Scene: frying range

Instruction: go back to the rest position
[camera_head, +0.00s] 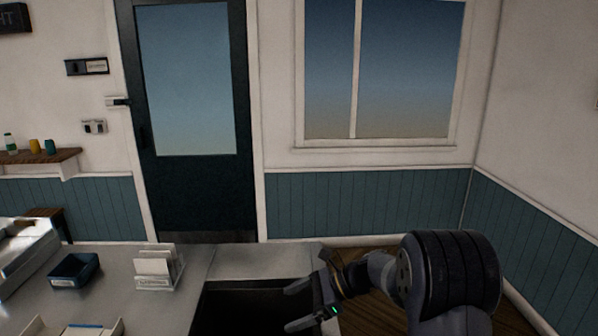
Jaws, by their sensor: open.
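My gripper (300,305) is at the bottom centre of the head view, at the end of my dark arm. Its two pale fingers are apart, and no object shows between them. It points left, over or in front of a dark recess (240,310) in the grey counter (210,262). I cannot tell its exact height above the recess.
A clear holder with white cards (157,268) and a dark blue tray (73,270) stand on the counter at left. A metal appliance (25,250) is at the far left edge. Wooden floor (375,315) shows behind my arm. A dark door (195,110) is beyond.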

